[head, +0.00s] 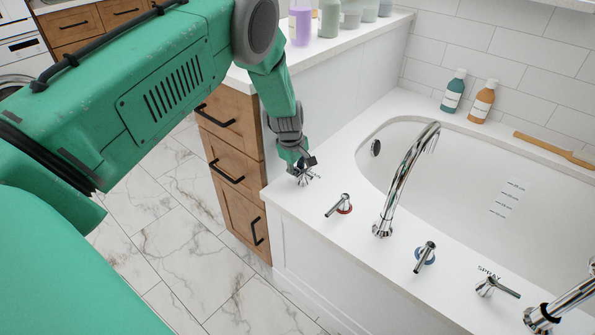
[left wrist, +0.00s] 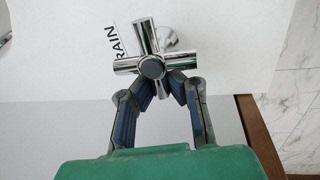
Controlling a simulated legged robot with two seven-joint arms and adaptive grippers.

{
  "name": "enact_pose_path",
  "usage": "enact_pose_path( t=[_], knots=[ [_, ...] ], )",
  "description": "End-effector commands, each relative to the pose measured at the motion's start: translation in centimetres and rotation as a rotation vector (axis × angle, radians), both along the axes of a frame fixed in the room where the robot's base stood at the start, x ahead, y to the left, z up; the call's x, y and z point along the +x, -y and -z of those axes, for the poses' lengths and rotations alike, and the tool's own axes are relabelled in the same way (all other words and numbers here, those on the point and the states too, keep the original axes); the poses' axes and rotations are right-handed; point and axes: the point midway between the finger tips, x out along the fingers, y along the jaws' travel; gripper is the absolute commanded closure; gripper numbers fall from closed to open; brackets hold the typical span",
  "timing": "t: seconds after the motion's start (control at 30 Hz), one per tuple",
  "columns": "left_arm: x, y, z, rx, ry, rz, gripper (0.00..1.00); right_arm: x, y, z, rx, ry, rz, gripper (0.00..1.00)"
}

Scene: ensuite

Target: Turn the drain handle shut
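The drain handle (left wrist: 152,66) is a chrome cross on the white tub deck, with the letters "RAIN" beside it in the left wrist view. In the head view the drain handle (head: 307,179) sits at the deck's near left corner, partly hidden by my gripper. My left gripper (left wrist: 161,84) reaches down to it, and it also shows in the head view (head: 300,165). Its two fingertips converge on the cross's lower arm, one on each side, and appear to touch it. My right gripper is not in view.
A red-ringed tap handle (head: 341,205), the curved spout (head: 408,178), a blue-ringed handle (head: 425,257) and the spray lever (head: 494,288) stand right along the deck. A wooden drawer cabinet (head: 232,165) adjoins at left. Bottles (head: 454,91) stand on the far ledge.

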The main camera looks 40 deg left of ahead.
Motion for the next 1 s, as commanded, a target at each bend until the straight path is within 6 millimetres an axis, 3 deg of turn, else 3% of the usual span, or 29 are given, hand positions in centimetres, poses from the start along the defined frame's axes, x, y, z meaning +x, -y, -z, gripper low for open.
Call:
enact_pose_path(
  t=[0.27,0.37,0.4,0.77,1.0],
  knots=[
    [0.6,0.3,-0.5,-0.002,0.012,0.004,1.00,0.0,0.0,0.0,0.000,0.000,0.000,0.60],
    [0.5,0.3,-0.5,-0.003,0.011,0.004,0.70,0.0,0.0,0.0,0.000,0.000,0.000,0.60],
    [0.5,0.3,-0.5,-0.003,0.010,0.004,0.67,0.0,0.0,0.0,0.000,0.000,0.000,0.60],
    [0.1,0.1,-0.1,-0.005,0.001,0.002,0.67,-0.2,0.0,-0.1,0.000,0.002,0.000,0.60],
    [-0.4,0.0,-3.6,-0.003,0.005,0.002,0.67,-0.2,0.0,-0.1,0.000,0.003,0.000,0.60]
  ],
)
